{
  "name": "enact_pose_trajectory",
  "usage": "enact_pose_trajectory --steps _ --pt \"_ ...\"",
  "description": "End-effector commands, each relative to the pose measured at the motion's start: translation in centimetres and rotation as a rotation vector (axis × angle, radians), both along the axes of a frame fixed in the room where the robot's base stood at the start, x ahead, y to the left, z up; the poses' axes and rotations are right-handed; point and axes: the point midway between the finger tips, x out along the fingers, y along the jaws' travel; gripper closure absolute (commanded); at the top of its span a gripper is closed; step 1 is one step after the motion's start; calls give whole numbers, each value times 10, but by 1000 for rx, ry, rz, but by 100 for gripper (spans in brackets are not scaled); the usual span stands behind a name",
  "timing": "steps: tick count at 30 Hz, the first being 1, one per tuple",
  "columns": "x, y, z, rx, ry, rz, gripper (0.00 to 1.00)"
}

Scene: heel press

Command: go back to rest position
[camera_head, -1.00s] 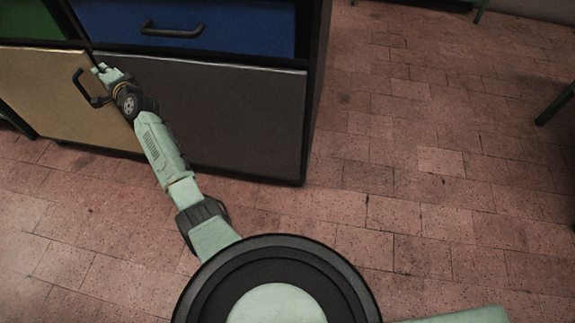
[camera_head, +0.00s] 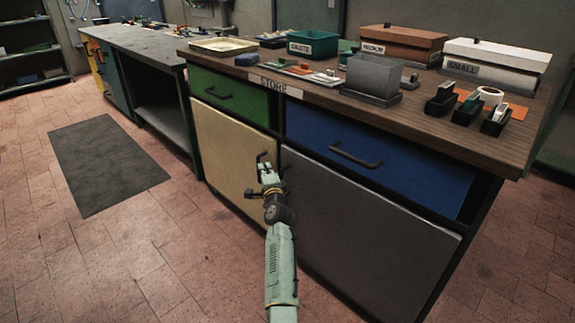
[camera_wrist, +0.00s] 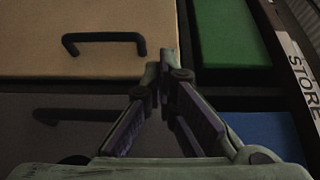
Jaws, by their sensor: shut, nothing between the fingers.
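My gripper (camera_head: 266,168) is shut and empty, in front of the cabinet where the cream door and the grey door meet. In the wrist view its fingertips (camera_wrist: 163,62) are together. The cream door (camera_head: 225,155) is closed, and its black handle (camera_wrist: 105,40) shows in the wrist view, apart from the fingers. The grey door (camera_head: 370,235) looks closed; its dark handle (camera_wrist: 75,115) is near my gripper in the wrist view. My arm reaches up from the bottom of the head view.
Above the doors are a green drawer (camera_head: 228,97) and a blue drawer (camera_head: 380,165), both shut. The wooden worktop (camera_head: 420,115) carries boxes, a grey bin (camera_head: 373,78) and small holders. A dark mat (camera_head: 105,165) lies on open tiled floor at left.

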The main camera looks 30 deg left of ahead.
Motion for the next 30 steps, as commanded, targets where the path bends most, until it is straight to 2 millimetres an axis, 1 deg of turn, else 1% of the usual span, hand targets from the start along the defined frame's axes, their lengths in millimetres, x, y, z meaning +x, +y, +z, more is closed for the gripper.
enact_pose_trajectory --steps 1,3,7,12,18,20,22,23,25,26,27,29,30 --pt "-13 4 2 -1 1 2 100" --pt "-27 9 1 -1 1 3 100" --pt "-47 15 1 -1 1 3 100" --pt "-59 18 -1 -1 2 2 100" --pt "-61 18 -2 -1 2 1 100" --pt "-61 19 2 -1 -6 2 100" --pt "-63 20 17 -5 -42 4 100" --pt "-64 21 28 -8 -68 5 100" --pt "-71 24 61 -17 -154 7 100" --pt "-75 25 80 -20 -201 8 100" --pt "-83 27 107 -26 -270 8 100" --pt "-98 28 151 -36 -386 3 100" --pt "-110 28 180 -43 -463 -3 100"
